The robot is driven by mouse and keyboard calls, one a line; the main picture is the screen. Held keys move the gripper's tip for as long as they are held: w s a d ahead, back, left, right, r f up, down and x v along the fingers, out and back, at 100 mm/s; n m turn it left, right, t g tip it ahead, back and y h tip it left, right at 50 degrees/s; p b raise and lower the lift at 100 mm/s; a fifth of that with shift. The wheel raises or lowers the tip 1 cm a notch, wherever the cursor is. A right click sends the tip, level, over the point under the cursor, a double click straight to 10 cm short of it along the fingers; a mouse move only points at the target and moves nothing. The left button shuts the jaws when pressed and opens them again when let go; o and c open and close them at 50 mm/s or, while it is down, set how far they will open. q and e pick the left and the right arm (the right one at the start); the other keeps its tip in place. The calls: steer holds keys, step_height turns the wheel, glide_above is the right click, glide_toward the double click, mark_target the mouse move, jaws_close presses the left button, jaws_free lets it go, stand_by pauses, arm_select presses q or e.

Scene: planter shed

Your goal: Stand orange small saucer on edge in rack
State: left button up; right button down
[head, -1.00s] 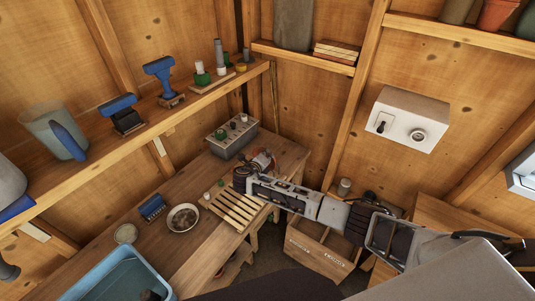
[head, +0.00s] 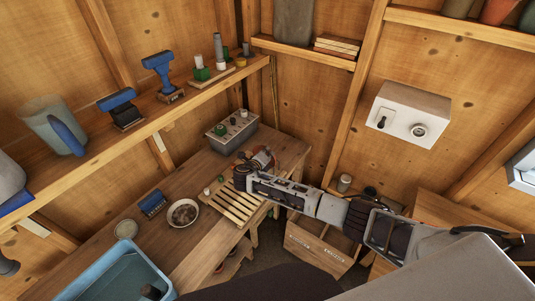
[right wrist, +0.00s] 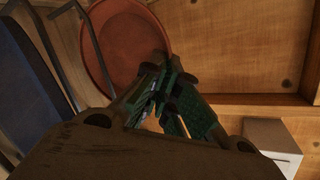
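An orange-red round saucer (right wrist: 122,42) shows nearly face-on at the top of the right wrist view. In the head view a small reddish piece of it (head: 263,157) shows at the far end of the bench. My right gripper (right wrist: 165,72) has its green-padded fingers close together at the saucer's lower right rim and looks shut on it. In the head view this gripper (head: 250,170) is over the bench's far end, partly hidden by its own body. Thin dark bars (right wrist: 92,45), perhaps the rack, stand beside the saucer. My left gripper is out of view.
A slatted wooden board (head: 230,208), a bowl (head: 183,214), a blue brush (head: 152,203) and a blue bin (head: 118,272) are on the bench. A grey box (head: 231,133) stands at its back. A shelf (head: 150,127) runs above.

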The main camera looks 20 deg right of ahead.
steer(key=shift+f, duration=0.4)
steer(key=c, duration=1.6)
jaws_free()
steer(key=shift+o, duration=0.2)
steer(key=shift+s, duration=0.1)
steer(key=shift+a, duration=0.1)
steer(key=v, duration=1.1)
steer(key=shift+s+a+r, duration=0.2)
steer(key=shift+r, duration=0.1)
